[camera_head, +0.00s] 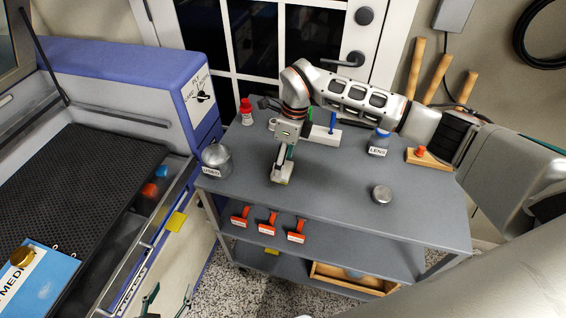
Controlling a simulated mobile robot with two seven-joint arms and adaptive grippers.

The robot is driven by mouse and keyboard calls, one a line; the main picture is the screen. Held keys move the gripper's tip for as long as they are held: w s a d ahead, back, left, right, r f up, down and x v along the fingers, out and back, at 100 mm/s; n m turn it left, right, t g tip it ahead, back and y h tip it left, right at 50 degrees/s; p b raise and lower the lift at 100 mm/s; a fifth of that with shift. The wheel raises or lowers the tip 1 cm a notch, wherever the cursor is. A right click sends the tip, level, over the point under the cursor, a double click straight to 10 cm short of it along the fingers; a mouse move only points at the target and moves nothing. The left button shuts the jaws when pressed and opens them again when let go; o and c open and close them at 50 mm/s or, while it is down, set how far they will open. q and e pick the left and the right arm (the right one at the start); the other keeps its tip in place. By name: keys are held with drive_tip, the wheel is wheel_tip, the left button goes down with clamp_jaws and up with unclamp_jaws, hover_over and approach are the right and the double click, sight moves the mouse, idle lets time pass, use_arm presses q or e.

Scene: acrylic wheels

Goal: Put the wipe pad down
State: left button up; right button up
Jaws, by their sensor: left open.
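The wipe pad (282,173), pale at its lower end, is at my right gripper (286,151), over the left part of the grey cart top (335,190). The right gripper's fingers look closed around its upper part, though they are partly hidden. I cannot tell whether the pad touches the cart top. My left gripper (169,294) shows only as two dark green-tipped fingers at the bottom edge. They are spread apart with nothing between them, in front of the machine.
On the cart stand a metal can (217,158), a red bottle (246,112), a white block with a blue peg (326,136), a labelled jar (379,143), a metal cup (382,194) and a wooden base with a red knob (428,158). The front middle is clear.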

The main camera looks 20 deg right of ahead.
sight(289, 165)
wheel_tip(289, 165, up, 11)
drive_tip(key=d+b, duration=0.1)
drive_tip(key=d, duration=0.1)
drive_tip(key=shift+w+r, duration=0.15)
drive_tip(key=shift+w, duration=0.05)
idle(0.4)
